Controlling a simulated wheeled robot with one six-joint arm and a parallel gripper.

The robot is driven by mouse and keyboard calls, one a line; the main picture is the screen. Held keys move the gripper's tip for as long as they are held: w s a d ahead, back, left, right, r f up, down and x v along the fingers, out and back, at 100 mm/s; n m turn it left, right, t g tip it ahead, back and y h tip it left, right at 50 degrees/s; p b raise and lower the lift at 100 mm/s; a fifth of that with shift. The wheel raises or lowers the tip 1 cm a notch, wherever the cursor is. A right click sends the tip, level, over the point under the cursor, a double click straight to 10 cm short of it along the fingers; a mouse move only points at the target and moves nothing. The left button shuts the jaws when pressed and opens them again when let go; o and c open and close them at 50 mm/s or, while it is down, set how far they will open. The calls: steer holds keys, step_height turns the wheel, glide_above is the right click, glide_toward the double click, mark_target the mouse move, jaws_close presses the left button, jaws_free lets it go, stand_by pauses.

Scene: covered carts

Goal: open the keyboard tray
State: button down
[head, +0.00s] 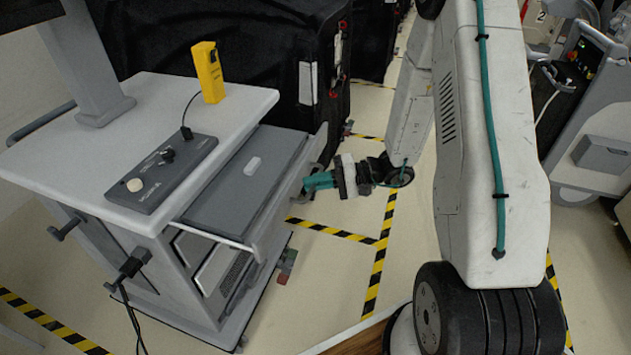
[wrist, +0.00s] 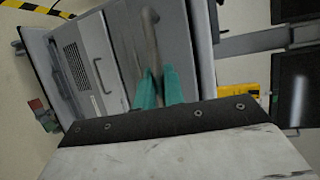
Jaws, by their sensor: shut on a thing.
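The keyboard tray (head: 235,190) is a dark grey slab that sticks out from under the light grey cart top (head: 75,145), on the side facing my arm. A small light grey block lies on it. Its pale front panel (head: 275,225) carries a bar handle, which shows in the wrist view (wrist: 151,30). My gripper (head: 308,183) has teal fingers and is shut on this handle; the fingers also show in the wrist view (wrist: 157,83). The fingers hide part of the handle.
A control panel (head: 155,175) with knobs and a yellow box (head: 208,72) are on the cart top. Black covered carts (head: 250,50) stand behind. Striped tape (head: 335,231) marks the open floor right of the cart. A machine (head: 590,110) stands at far right.

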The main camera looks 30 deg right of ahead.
steer(key=c, duration=1.8)
jaws_free()
steer(key=v, duration=0.8)
steer(key=shift+w, duration=0.1)
